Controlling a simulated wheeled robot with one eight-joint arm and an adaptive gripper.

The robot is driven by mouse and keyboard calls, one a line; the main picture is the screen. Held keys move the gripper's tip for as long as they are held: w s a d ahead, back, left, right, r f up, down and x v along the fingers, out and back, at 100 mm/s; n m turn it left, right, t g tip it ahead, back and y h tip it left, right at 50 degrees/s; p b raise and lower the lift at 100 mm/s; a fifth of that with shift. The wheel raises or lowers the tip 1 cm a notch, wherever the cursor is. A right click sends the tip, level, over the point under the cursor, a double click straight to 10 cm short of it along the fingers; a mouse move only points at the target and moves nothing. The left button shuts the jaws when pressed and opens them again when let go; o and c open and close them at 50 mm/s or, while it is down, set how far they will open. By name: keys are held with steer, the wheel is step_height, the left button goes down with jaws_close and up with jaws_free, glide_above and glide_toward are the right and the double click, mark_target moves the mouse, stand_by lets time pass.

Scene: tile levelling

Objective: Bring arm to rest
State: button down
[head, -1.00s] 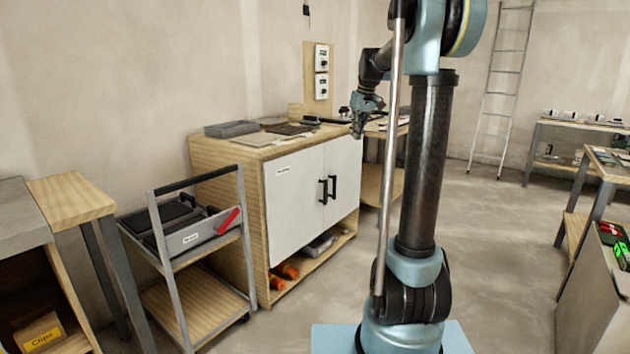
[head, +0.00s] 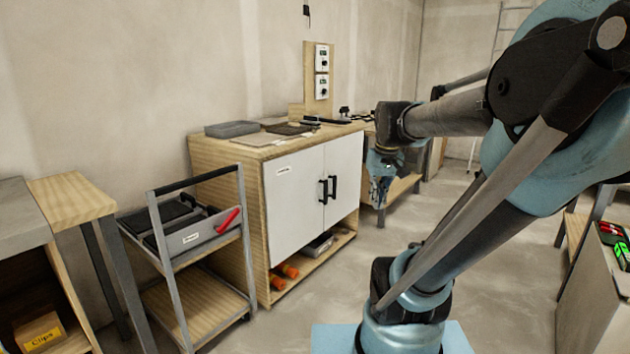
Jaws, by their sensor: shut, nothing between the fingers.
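My arm rises from its blue base at the lower middle and leans to the right, with its upper link folded back to the left. My gripper (head: 381,190) hangs pointing down from the wrist, just right of the white cabinet doors in the picture. It is small and partly dark here, its fingers are together, and I see nothing held in it. It appears clear of the cabinet.
A wooden cabinet (head: 228,175) with white doors stands left of my arm, a grey tray (head: 232,129) on top. A trolley (head: 158,262) holds a bin with a red-handled tool (head: 229,218). Benches stand at far left and right. The floor (head: 300,312) between is bare.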

steer(key=s+d+f+m, duration=0.1)
steer(key=s+f, duration=1.1)
steer(key=shift+f+m, duration=0.15)
steer(key=shift+m, duration=0.15)
steer(key=shift+w+f, duration=0.2)
steer(key=shift+w, duration=0.15)
